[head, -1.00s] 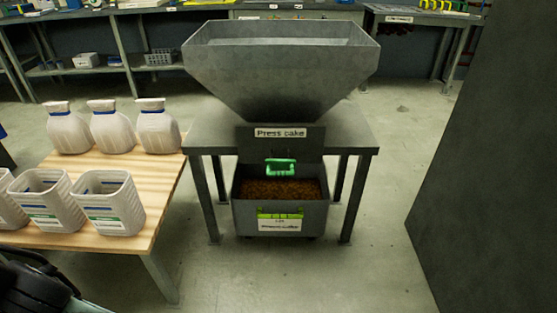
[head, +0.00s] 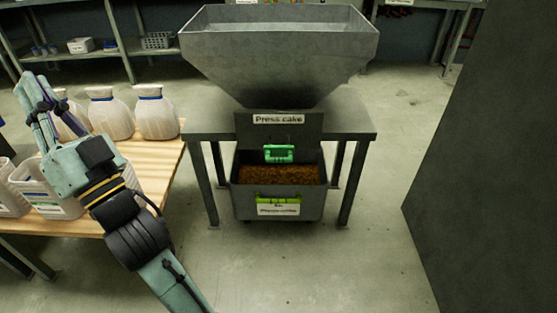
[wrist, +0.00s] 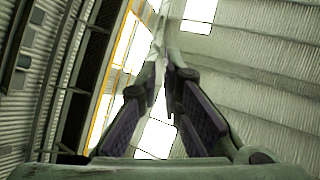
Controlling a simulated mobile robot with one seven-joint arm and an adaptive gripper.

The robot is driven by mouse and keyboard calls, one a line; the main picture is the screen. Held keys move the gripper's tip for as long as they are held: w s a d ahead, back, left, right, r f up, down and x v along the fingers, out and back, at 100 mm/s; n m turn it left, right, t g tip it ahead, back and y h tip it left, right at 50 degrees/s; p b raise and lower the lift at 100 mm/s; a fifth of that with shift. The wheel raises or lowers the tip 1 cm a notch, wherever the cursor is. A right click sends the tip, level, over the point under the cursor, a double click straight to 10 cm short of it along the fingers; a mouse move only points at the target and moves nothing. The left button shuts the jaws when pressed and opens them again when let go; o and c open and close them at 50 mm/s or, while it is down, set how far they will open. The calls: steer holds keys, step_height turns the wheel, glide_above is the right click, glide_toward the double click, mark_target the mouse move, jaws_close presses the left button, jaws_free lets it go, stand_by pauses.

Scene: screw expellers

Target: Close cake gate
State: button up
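The cake gate (head: 250,130) is a dark grey plate under the hopper (head: 278,60), with a "Press cake" label at its top. Its green handle (head: 279,153) is at the plate's lower edge, just above the bin. The grey bin (head: 245,208) below holds brown press cake (head: 281,175) and has a yellow-green handle and a label. My gripper (head: 34,74) is raised at the left of the head view, over the wooden table and far from the gate. The wrist view shows the fingers (wrist: 160,60) pointing at the ceiling.
A wooden table (head: 160,165) at the left carries several white jugs (head: 155,117) and open containers (head: 45,195), partly behind my arm. The hopper stands on a grey metal table (head: 350,130). A large dark panel (head: 490,160) stands at the right. Floor before the bin is clear.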

steer(key=w+d+f+m+h, duration=0.1)
steer(key=w+f+m+h, duration=0.1)
steer(key=w+d+f+m+t+h, duration=0.1)
steer(key=w+d+f+m+h, duration=0.1)
steer(key=w, duration=0.1)
steer(key=w+d+f+m+t+h, duration=0.1)
steer(key=w+d+f+h, duration=0.1)
steer(key=w+f, duration=0.1)
steer(key=shift+w+d+f+m+h+p, duration=0.1)
steer(key=shift+w+m+h+p, duration=0.05)
steer(key=shift+m+h+p, duration=0.2)
jaws_close()
steer(key=m+g+h+p, duration=0.2)
steer(key=m+g+h, duration=0.3)
steer(key=m+h, duration=1.05)
glide_toward(279, 149)
steer(key=w+p, duration=0.1)
steer(key=w+d+f+m+y+p, duration=0.1)
steer(key=shift+w+f+p, duration=0.15)
steer(key=shift+f+p, duration=0.1)
steer(key=shift+p, duration=0.05)
steer(key=w+b, duration=0.1)
steer(key=w, duration=0.5)
steer(key=shift+d+b, duration=0.2)
steer(key=shift+b, duration=0.15)
steer(key=shift+r, duration=0.2)
